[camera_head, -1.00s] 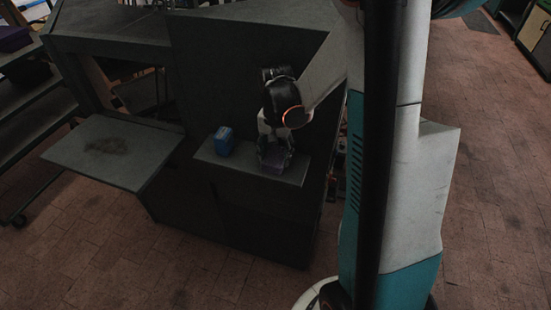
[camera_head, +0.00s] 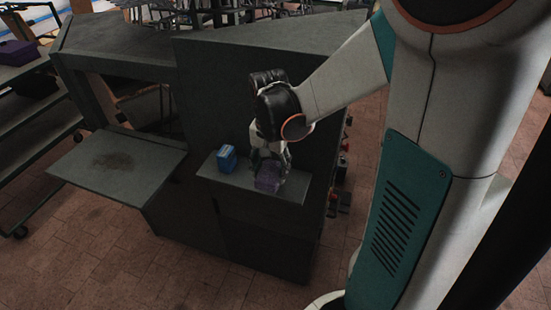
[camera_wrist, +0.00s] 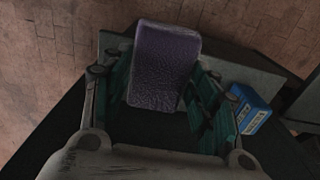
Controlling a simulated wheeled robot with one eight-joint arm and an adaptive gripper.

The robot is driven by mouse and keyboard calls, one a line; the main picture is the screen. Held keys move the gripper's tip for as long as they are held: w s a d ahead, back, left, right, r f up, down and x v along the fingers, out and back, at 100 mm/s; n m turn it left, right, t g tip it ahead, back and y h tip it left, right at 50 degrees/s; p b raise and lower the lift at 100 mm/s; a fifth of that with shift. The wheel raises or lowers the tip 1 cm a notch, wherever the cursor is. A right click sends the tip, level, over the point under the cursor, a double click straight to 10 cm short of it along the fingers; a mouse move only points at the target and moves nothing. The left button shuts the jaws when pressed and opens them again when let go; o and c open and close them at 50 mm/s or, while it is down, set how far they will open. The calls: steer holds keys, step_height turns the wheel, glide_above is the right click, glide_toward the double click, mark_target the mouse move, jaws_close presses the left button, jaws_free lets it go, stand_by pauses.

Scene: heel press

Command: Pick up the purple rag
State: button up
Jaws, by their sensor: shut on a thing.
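The purple rag (camera_head: 269,178) is a small folded block at the shelf on the front of the dark machine. In the wrist view the rag (camera_wrist: 163,64) sits between my two green-lined fingers, its textured top facing the camera. My gripper (camera_head: 270,166) points down over the shelf and is shut on the rag. In the wrist view my gripper (camera_wrist: 160,92) has a finger on each side of it. I cannot tell whether the rag touches the shelf or is just above it.
A blue box (camera_head: 227,158) stands on the shelf (camera_head: 230,178) left of my gripper; it also shows in the wrist view (camera_wrist: 249,108). A grey side table (camera_head: 150,190) with a dark stain is at the left. A rack (camera_head: 40,125) stands at the far left.

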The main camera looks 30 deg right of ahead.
steer(key=s+a+p, duration=0.1)
steer(key=s+a, duration=0.8)
steer(key=a, duration=0.2)
steer(key=shift+a, duration=0.1)
